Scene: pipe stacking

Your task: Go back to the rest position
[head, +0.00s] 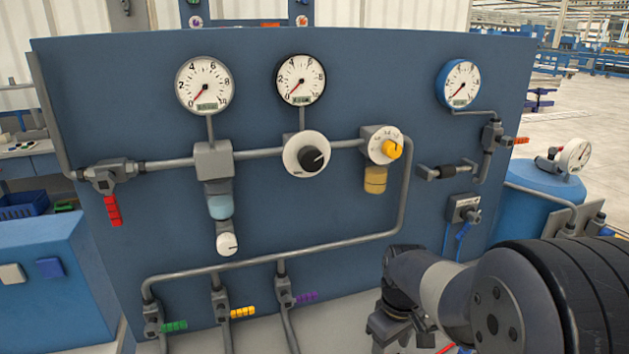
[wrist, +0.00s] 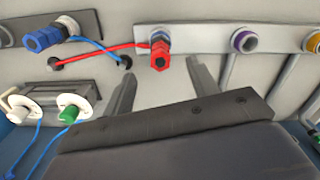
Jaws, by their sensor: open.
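My gripper (head: 398,335) is at the lower right of the head view, in front of the blue panel (head: 400,235), partly cut off by the bottom edge. In the wrist view my gripper (wrist: 160,72) shows two grey fingers set apart, with nothing between them. A red connector (wrist: 160,58) with a red cable shows just beyond the fingertips. I cannot tell whether the fingers touch anything.
A blue connector (wrist: 43,38) and a purple-ringed port (wrist: 243,42) flank the red one. Two knobbed fittings (wrist: 72,110) are at lower left. The panel carries gauges (head: 204,84), pipes (head: 270,254) and coloured valve handles (head: 113,210). A blue tank (head: 535,185) stands at right.

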